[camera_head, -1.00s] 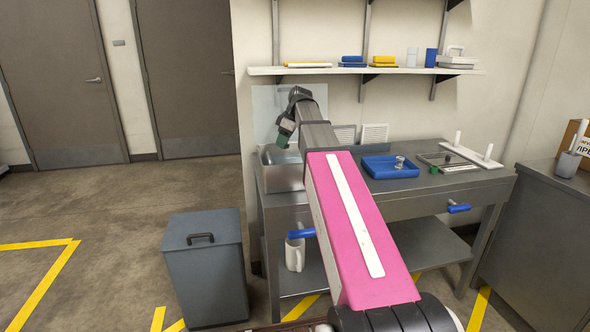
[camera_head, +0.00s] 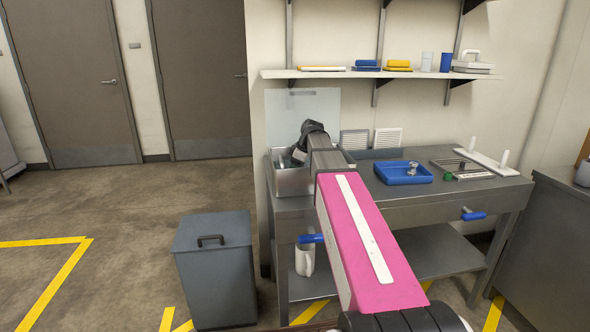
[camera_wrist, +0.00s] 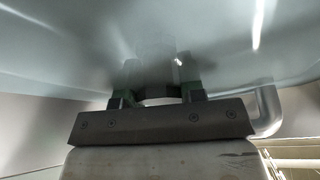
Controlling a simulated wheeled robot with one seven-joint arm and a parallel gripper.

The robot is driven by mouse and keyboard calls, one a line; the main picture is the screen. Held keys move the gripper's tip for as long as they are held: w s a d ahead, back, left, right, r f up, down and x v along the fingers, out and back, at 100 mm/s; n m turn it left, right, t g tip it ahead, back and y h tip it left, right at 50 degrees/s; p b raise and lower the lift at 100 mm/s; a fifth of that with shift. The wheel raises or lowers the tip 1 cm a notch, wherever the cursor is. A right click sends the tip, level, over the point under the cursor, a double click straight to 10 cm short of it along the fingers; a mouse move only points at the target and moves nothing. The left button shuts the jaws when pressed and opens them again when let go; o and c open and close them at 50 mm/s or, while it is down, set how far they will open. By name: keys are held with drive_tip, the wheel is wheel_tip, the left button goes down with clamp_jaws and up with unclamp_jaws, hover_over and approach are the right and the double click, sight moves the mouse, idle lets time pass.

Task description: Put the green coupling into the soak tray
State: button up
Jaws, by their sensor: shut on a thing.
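My gripper (camera_head: 296,154) points down into the open steel basin (camera_head: 293,183) at the left end of the bench; I take this basin for the soak tray. The head view mostly hides the coupling behind the wrist and the basin's wall. I cannot tell whether it touches the bottom.
A blue tray (camera_head: 385,178) with a small metal part stands mid-bench. Right of it are a rack (camera_head: 470,174) with a small green piece (camera_head: 447,177) and a white base with pegs (camera_head: 487,163). A clear panel (camera_head: 330,107) stands behind the basin. A grey bin (camera_head: 213,277) is on the floor.

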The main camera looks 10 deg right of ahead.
drive_tip(key=o, duration=0.7)
drive_tip(key=shift+v, duration=6.05)
